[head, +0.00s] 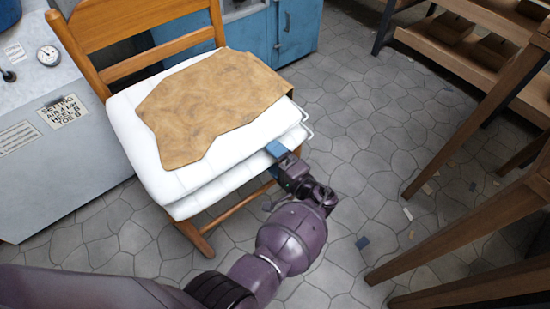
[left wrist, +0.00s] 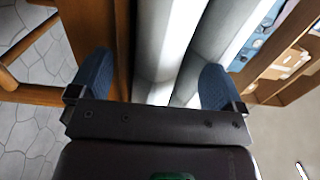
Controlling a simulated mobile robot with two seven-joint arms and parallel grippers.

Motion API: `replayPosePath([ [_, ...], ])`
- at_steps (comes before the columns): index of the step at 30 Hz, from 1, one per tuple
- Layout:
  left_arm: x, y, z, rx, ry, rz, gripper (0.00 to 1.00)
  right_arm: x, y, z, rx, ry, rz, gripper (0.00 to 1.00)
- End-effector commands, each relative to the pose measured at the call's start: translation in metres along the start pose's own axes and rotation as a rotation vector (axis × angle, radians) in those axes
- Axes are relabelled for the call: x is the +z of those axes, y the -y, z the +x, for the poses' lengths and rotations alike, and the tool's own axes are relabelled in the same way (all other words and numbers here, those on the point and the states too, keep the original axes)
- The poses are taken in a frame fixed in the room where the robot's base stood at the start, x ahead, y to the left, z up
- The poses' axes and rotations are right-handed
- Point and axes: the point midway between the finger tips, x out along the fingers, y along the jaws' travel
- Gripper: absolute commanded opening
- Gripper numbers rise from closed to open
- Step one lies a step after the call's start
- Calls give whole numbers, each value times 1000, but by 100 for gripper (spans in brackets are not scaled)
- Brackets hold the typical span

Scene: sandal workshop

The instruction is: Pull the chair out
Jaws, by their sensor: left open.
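The wooden chair (head: 120,22) stands beside a grey machine. Two stacked white cushions (head: 130,130) lie on its seat, with a tan leather piece (head: 210,105) on top. My left gripper (head: 279,150) is at the front right edge of the seat, beside the cushions. In the left wrist view its two blue fingers (left wrist: 155,80) are spread wide and open. The chair's wood (left wrist: 92,28) and the white cushion edges (left wrist: 168,45) show between and beyond the fingers. I cannot tell whether a finger touches them. My right gripper is not in view.
The grey machine (head: 60,125) with a gauge stands close at the chair's left. A blue cabinet (head: 292,28) is behind. Wooden shelving (head: 465,55) and wooden legs (head: 470,230) stand at the right. Stone floor (head: 350,110) between them is mostly clear, with small scraps.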

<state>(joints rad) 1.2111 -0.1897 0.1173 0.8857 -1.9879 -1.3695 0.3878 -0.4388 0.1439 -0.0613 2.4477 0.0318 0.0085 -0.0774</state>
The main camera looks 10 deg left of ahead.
Motion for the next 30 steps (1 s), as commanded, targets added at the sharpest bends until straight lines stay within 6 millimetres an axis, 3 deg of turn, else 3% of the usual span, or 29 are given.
replayPosePath([
  [2, 0, 0, 0, 0, 0, 0, 89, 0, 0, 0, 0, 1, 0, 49],
  [19, 0, 0, 0, 0, 0, 0, 2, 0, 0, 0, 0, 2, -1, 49],
  [30, 2, 0, 4, 0, 0, 0, 0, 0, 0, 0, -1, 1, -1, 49],
])
